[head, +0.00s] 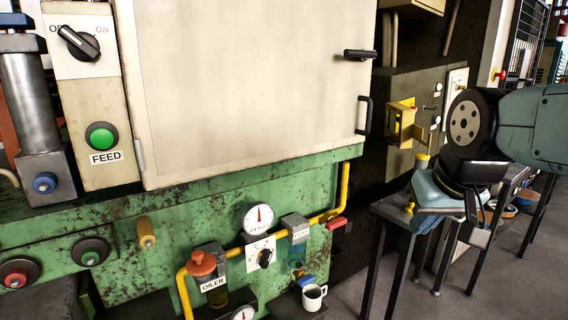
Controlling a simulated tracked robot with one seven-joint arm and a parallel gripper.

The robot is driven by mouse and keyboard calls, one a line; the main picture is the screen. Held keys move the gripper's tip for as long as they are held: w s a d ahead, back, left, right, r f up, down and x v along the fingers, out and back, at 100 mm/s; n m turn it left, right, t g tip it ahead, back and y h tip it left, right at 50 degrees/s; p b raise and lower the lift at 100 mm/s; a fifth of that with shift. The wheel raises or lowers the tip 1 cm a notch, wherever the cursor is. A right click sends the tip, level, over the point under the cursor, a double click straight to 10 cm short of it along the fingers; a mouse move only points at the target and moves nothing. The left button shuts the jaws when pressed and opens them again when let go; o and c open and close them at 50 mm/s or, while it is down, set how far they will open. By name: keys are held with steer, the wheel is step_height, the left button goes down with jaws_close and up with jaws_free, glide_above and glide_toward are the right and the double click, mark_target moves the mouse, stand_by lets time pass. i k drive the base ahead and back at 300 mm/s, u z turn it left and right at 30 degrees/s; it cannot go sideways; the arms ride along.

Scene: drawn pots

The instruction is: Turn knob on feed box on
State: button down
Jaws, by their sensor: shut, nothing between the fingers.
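The feed box (105,130) is a cream panel at the upper left, with a FEED label under a green button (101,136). Its knob (78,43) is black with a white pointer line, on a white plate marked ON at the right. The left label is partly covered by the knob. The pointer line is toward the upper left, on the side away from ON. My gripper (476,232) hangs down at the right, far from the knob, and is shut and empty. Its fingertips are small and partly hidden by its own body.
A large cream door (250,90) with black handles (364,115) stands right of the feed box. Below are a yellow pipe (343,190), a gauge (258,219), a second knob (265,258) and a white mug (313,297). A dark side table (390,212) stands near my gripper.

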mark_target(83, 46)
steer(key=k, duration=1.25)
steer(key=u, duration=1.15)
steer(key=i, duration=1)
steer(key=z, duration=0.15)
